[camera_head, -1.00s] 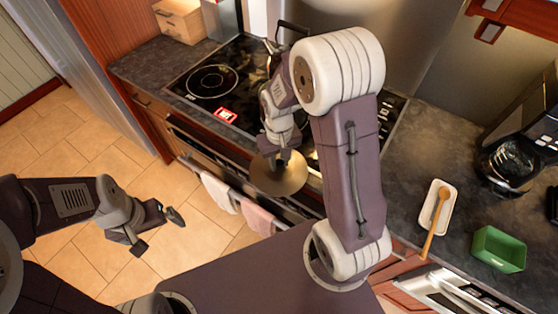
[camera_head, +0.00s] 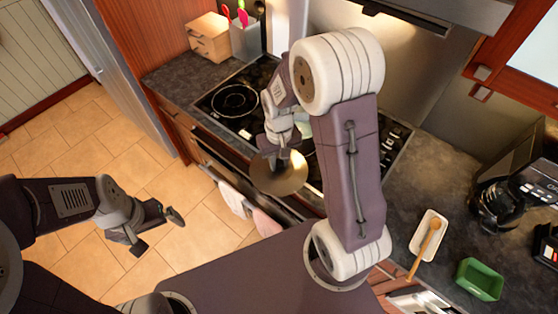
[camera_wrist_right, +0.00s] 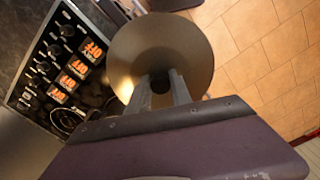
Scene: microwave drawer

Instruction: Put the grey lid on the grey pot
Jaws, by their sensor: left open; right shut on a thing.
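The lid (camera_head: 278,180) is a round, brownish-grey metal disc in the head view, held in the air in front of the stove's near edge. My right gripper (camera_head: 281,158) is shut on the lid's dark knob. In the right wrist view the lid (camera_wrist_right: 158,45) fills the upper middle, with the gripper's fingers (camera_wrist_right: 161,84) around the knob. The grey pot cannot be made out clearly. My right arm covers much of the stove's middle, where a pale rounded edge shows. My left gripper (camera_head: 157,232) is open and empty above the floor at the left.
The black cooktop (camera_head: 235,100) has a bare burner at its left. A wooden box (camera_head: 210,38) and a utensil holder (camera_head: 245,40) stand behind it. A spoon rest (camera_head: 429,238), green container (camera_head: 479,280) and coffee maker (camera_head: 500,205) stand right. Towels (camera_head: 232,200) hang in front.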

